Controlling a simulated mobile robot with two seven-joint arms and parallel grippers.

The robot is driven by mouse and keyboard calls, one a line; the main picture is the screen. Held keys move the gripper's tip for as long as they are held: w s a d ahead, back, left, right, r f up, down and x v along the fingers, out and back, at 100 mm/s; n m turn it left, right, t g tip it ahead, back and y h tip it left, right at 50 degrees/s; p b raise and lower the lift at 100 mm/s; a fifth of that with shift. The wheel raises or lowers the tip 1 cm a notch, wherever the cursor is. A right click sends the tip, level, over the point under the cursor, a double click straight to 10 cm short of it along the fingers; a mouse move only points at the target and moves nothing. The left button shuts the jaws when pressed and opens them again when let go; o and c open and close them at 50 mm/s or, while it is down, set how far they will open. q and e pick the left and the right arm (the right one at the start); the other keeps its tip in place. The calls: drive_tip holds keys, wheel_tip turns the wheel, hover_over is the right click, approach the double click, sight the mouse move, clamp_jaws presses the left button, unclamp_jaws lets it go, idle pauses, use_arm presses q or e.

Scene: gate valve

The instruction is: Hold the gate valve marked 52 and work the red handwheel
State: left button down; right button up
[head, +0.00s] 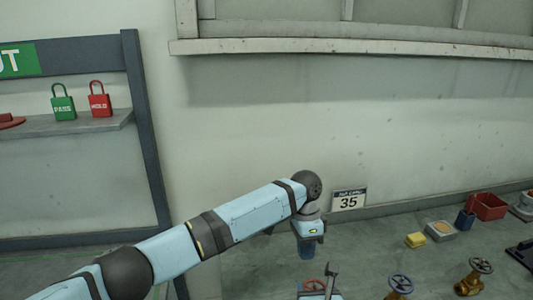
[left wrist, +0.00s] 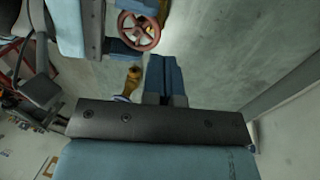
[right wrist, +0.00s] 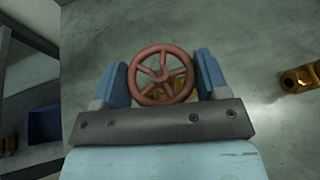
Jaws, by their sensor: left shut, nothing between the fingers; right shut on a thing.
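The red handwheel (right wrist: 162,52) sits between the two blue fingers of my right gripper (right wrist: 163,82), with a little brass of the gate valve (right wrist: 158,94) showing behind its spokes. My right gripper is shut on the valve; the fingers hide most of its body. The marking 52 is not visible. In the head view the red handwheel (head: 315,285) is at the bottom edge, by my right gripper. My left gripper (head: 306,252) points down above it, shut and empty. In the left wrist view my closed left fingers (left wrist: 165,75) are apart from the red handwheel (left wrist: 138,30).
Two brass valves with dark handwheels (head: 400,285) (head: 473,277) stand to the right on the bench. A card reading 35 (head: 348,201) stands at the wall.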

use_arm(q)
wheel_tip(320, 180, down, 7)
drive_tip(key=shift+s+a, duration=0.25)
drive_tip(key=shift+a, duration=0.15)
